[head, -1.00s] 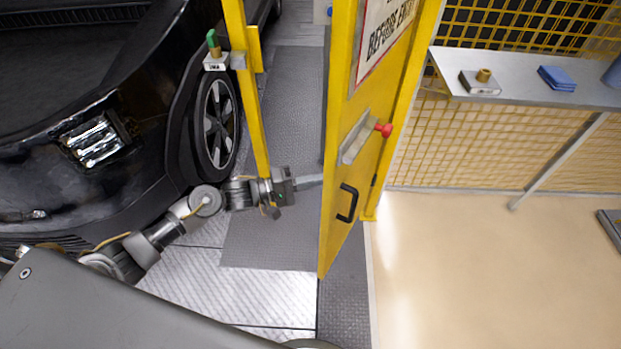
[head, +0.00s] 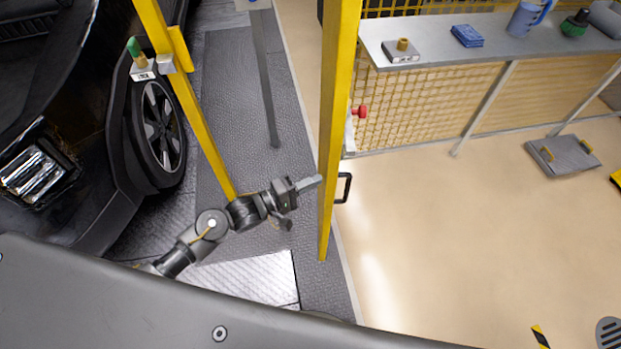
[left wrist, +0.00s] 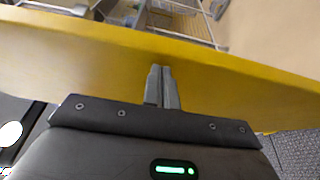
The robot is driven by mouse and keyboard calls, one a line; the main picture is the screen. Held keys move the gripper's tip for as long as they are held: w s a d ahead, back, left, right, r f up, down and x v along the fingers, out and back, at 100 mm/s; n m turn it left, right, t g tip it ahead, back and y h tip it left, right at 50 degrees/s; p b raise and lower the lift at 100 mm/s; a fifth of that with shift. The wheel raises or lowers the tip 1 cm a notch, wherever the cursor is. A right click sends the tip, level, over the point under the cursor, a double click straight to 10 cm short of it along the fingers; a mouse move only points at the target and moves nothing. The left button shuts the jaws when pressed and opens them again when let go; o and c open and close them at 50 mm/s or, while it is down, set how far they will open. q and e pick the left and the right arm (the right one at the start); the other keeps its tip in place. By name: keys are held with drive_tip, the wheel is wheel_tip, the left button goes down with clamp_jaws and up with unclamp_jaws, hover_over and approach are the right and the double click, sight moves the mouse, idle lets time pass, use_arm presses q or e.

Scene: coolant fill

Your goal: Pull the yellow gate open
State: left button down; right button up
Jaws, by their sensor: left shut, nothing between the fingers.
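The yellow gate (head: 336,130) shows nearly edge-on in the head view. Its black handle (head: 344,187) and a red knob (head: 361,111) stick out on its right side. My left gripper (head: 317,181) is shut and empty, its fingertips at the gate's left side, opposite the handle. In the left wrist view the shut fingers (left wrist: 161,75) point at the yellow gate (left wrist: 60,55), which spans the picture; whether they touch it I cannot tell. The yellow post (head: 190,100) with a green-topped latch box (head: 142,65) stands to the left. My right gripper is not in view.
A black car (head: 60,130) stands close on the left. A grey shelf (head: 490,48) with a blue cup (head: 524,18) and blue cloths (head: 467,36) runs along the mesh fence at the right. The beige floor (head: 450,240) right of the gate is mostly clear.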

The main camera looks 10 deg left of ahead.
use_arm(q)
drive_tip(key=v, duration=1.3)
drive_tip(key=shift+s+d+b, duration=0.25)
drive_tip(key=shift+s+b, duration=0.1)
drive_tip(key=shift+s, duration=0.05)
